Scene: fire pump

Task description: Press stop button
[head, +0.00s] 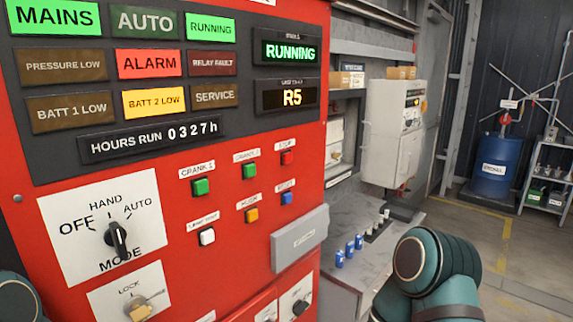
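The red stop button (287,158) sits at the upper right of the button group on the red control panel (230,75), under a small label reading STOP. Two green crank buttons, the left one (200,187) and the right one (249,171), are to its left. Below are a white button (207,236), an amber button (251,215) and a blue button (287,198). Neither gripper is visible. Only teal parts of my arms show, at the lower right and the lower left edge, both apart from the stop button in the picture.
The panel has a mode knob (117,238), a lock with a key (138,309) and a protruding grey box (300,240) below the buttons. A grey bench (350,275) stands right of the panel. A blue drum (495,168) stands farther back; open floor lies before it.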

